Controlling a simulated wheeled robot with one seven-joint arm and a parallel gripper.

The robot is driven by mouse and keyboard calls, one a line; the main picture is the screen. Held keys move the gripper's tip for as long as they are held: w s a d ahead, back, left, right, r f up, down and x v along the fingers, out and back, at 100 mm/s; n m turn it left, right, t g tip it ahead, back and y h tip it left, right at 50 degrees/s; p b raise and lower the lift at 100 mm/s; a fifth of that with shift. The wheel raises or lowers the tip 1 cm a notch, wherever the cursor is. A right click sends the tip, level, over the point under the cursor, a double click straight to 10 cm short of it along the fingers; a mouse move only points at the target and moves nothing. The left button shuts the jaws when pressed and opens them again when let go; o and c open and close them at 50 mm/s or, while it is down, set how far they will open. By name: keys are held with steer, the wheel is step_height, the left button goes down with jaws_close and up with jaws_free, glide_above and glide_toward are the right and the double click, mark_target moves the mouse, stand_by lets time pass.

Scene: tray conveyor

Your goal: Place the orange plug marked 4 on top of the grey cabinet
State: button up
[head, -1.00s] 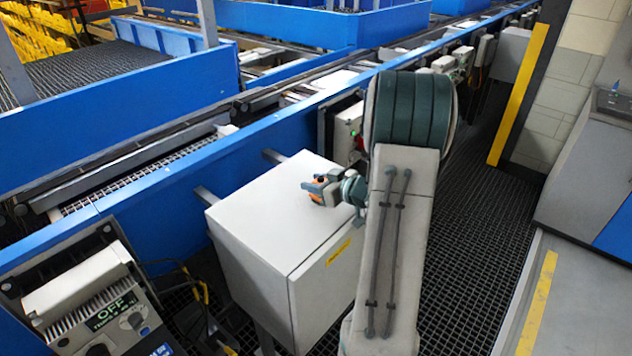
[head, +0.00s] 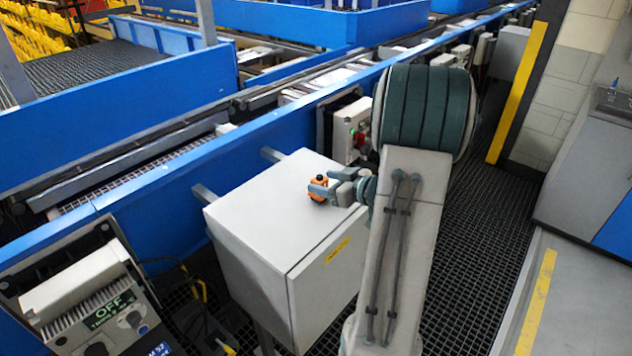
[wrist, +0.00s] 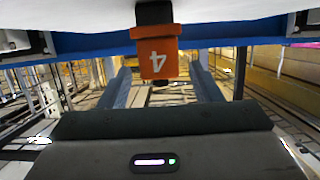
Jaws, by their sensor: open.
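The orange plug marked 4 (head: 318,187) stands on the top of the grey cabinet (head: 265,205), near its right side. In the wrist view the plug (wrist: 157,56) appears upside down, with its black end against the pale cabinet top (wrist: 80,15). My gripper (head: 330,189) is at the plug's right side, low over the cabinet top. In the wrist view its fingers (wrist: 160,76) are spread, with a gap on each side of the plug. Part of the plug is hidden behind a finger in the head view.
A blue conveyor rail (head: 150,205) runs behind the cabinet. A control box marked OFF (head: 100,300) stands at the lower left. A pale box with a red button (head: 352,130) is behind my arm. The cabinet top's left part is bare.

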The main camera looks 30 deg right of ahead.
steer(key=v, duration=0.7)
steer(key=shift+s+d+r+b, duration=0.1)
steer(key=shift+s+b, duration=0.05)
steer(key=shift+b, duration=0.15)
steer(key=w+a+r+m+g+h, duration=0.2)
steer(key=w+a+r+m+h, duration=0.15)
steer(key=r+h, duration=0.45)
steer(key=s+a+f+g+y, duration=0.3)
steer(key=s+a+g, duration=0.5)
steer(key=s+a, duration=1.1)
steer(key=shift+s+a+f, duration=0.4)
steer(key=shift+a+f, duration=0.25)
steer(key=shift+a, duration=0.4)
steer(key=shift+m, duration=0.25)
